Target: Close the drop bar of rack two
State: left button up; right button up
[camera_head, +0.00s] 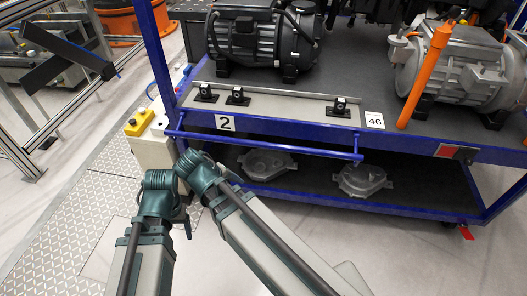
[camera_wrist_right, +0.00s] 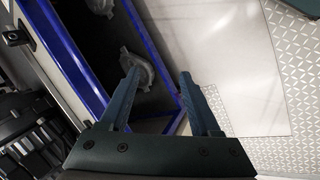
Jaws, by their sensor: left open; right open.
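Rack two is a blue cart level with a white "2" label (camera_head: 225,122) on its front edge. Its drop bar (camera_head: 265,145) is a thin blue bar. It hangs in front of and below that edge, with a short arm at its right end. My left gripper (camera_head: 165,180) is near the bar's left end; its fingers are hard to make out against the ribbed joints. My right gripper (camera_wrist_right: 160,85) is open and empty in the right wrist view, above the cart's blue edge.
Motors (camera_head: 262,42) stand on the upper shelf, behind a grey tray (camera_head: 285,108) with black blocks. Grey castings (camera_head: 362,180) lie on the lower shelf. An orange post (camera_head: 424,75) rises at right. A pale box with a yellow top (camera_head: 139,122) stands at left.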

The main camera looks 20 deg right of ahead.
pick_arm(q)
notch_tip(320, 180, down, 28)
jog(key=b, duration=2.5)
jog(key=shift+f+b, duration=0.25)
jog(key=shift+b, duration=0.05)
pick_arm(e)
jog(key=w+d+f+n+t+h, duration=0.1)
jog(key=w+d+f+t+h, duration=0.3)
jog(key=w, duration=0.3)
jog(key=w+d+f+n+t+h, duration=0.1)
jog(key=w+d+f+t+h, duration=0.3)
jog(key=w+d+h, duration=0.1)
jog(key=shift+w+d+n+h, duration=0.25)
jog(key=shift+w+n+h, duration=0.25)
jog(key=shift+w, duration=0.65)
jog(key=shift+w+d, duration=0.1)
